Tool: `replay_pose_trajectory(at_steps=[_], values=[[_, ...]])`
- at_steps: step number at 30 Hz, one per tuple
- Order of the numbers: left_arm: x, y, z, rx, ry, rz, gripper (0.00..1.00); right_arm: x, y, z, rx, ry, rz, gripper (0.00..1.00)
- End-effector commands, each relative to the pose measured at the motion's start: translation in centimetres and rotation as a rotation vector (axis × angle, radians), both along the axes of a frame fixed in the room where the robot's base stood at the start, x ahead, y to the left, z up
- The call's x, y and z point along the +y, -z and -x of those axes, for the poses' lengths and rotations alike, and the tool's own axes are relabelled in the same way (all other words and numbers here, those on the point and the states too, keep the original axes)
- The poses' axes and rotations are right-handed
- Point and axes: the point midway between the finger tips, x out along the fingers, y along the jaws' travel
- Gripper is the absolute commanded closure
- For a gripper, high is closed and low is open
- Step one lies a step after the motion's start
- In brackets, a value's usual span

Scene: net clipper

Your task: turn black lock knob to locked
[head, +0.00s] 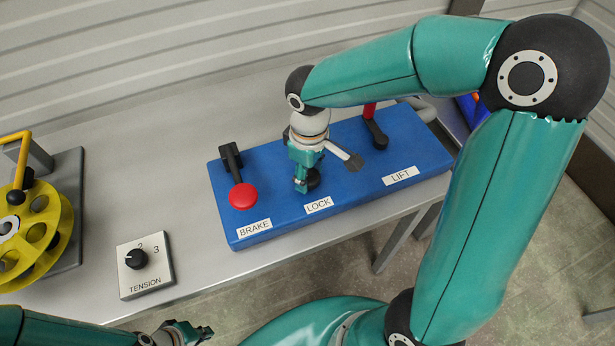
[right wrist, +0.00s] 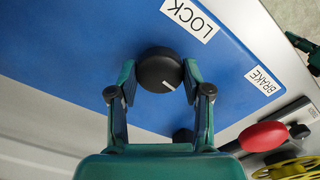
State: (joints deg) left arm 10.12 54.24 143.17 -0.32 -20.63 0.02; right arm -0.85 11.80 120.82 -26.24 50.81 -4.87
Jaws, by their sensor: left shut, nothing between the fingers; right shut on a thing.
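The black lock knob (right wrist: 160,70) is on the blue panel (right wrist: 70,35), beside the LOCK label (right wrist: 189,17). A white line shows on its face in the right wrist view. My right gripper (right wrist: 160,85) is shut on the knob, with one finger on each side of it. In the head view my right gripper (head: 302,183) covers part of the knob (head: 313,178), just above the LOCK label. My left gripper (head: 200,332) is shut and empty at the bottom edge of the head view, away from the panel.
A TENSION dial box (head: 146,272) and a yellow wheel (head: 40,235) stand on the grey table (head: 190,200).

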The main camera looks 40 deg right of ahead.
Motion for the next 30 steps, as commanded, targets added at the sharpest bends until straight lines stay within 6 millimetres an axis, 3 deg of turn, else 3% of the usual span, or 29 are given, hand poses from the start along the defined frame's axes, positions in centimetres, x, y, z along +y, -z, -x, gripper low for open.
replay_pose_trajectory(at_steps=[30], values=[[0.0, 5.0, 0.0, 0.0, 0.0, 0.0, 1.0, -0.1, 0.0, -0.1, -0.006, 0.965, -0.002, 0.86]])
